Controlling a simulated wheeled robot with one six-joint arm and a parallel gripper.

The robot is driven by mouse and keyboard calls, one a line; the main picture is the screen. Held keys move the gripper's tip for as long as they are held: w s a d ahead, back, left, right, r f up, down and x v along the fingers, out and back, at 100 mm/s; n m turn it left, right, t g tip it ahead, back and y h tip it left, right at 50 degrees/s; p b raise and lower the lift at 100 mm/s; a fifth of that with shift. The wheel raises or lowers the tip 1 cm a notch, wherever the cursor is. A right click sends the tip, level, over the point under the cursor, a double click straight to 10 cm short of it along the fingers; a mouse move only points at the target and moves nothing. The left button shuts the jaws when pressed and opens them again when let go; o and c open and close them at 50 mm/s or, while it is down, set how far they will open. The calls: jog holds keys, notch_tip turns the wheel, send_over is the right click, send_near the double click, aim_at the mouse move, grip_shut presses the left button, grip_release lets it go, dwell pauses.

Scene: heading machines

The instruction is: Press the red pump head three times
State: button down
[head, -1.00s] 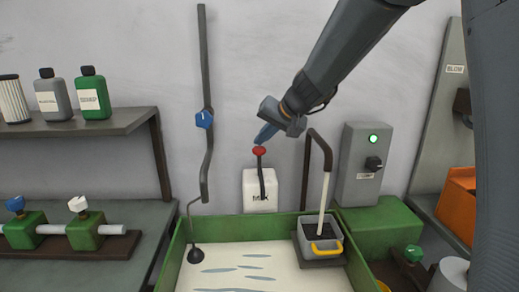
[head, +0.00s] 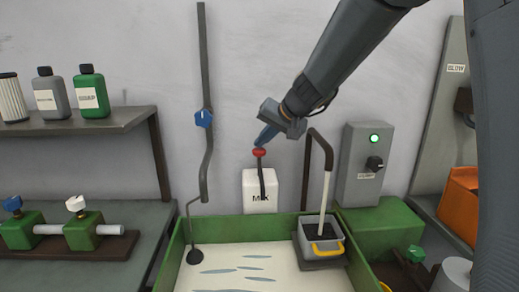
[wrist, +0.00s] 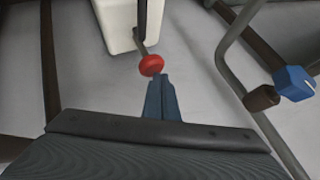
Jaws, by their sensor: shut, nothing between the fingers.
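The red pump head (head: 259,152) sits on top of a dark stem above a white container marked MIX (head: 257,200), against the back wall. In the wrist view the red pump head (wrist: 151,65) is just beyond the fingertips, with the white container (wrist: 118,25) behind it. My gripper (head: 261,143) is shut and empty, its blue-grey fingers pointing down at the pump head from above right. In the wrist view the shut fingertips (wrist: 159,78) are at the pump head's edge. Whether they touch it I cannot tell.
A grey pipe with a blue valve knob (head: 203,118) runs down the wall to the left. A dark-and-white hooked pipe (head: 326,180) rises to the right, beside a grey switch box (head: 361,165) with a green light. A green-rimmed tank (head: 255,228) of pale liquid lies below.

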jog(key=shift+s+f+b, duration=0.1)
jog(key=shift+f+b, duration=0.65)
jog(key=shift+f, duration=0.05)
dwell(0.7)
jog(key=shift+r, duration=0.1)
jog(key=shift+r+p, duration=0.9)
jog(key=shift+r, duration=0.65)
jog(key=shift+r, duration=0.1)
notch_tip(320, 180, up, 5)
jog(key=p, duration=0.3)
jog(key=shift+p, duration=0.3)
dwell(1.9)
